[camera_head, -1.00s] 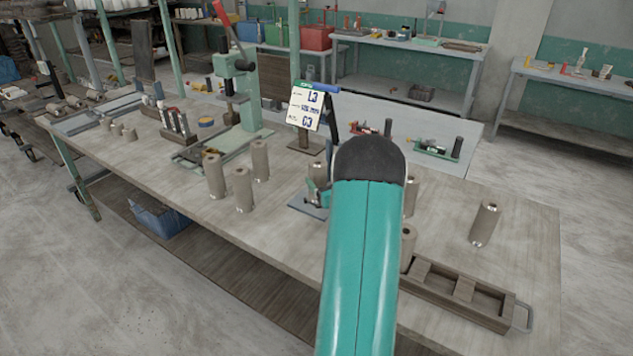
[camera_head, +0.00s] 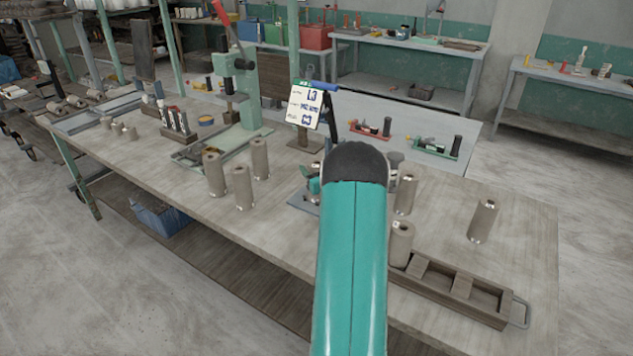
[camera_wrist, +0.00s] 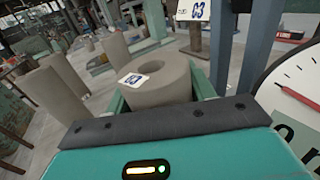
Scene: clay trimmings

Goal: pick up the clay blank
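In the wrist view a hollow grey-brown clay blank (camera_wrist: 160,88) stands close in front of my gripper, its round opening facing up and a white tag marked 03 on its rim. Green finger-like parts of my gripper (camera_wrist: 160,100) show at its left and right sides. Their tips are hidden, and I cannot tell whether they press on it. In the head view my arm covers the gripper and this blank. Other clay blanks stand on the workbench (camera_head: 270,215): a group on the left (camera_head: 243,188), two right of my arm (camera_head: 405,194), and one farther right (camera_head: 482,221).
A sign (camera_head: 305,105) stands behind my arm, and a round dial (camera_wrist: 295,90) is close at the right in the wrist view. A wooden tray (camera_head: 500,322) lies at the front right. A green press (camera_head: 240,85) stands left. Bare bench surface shows around the far-right blank.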

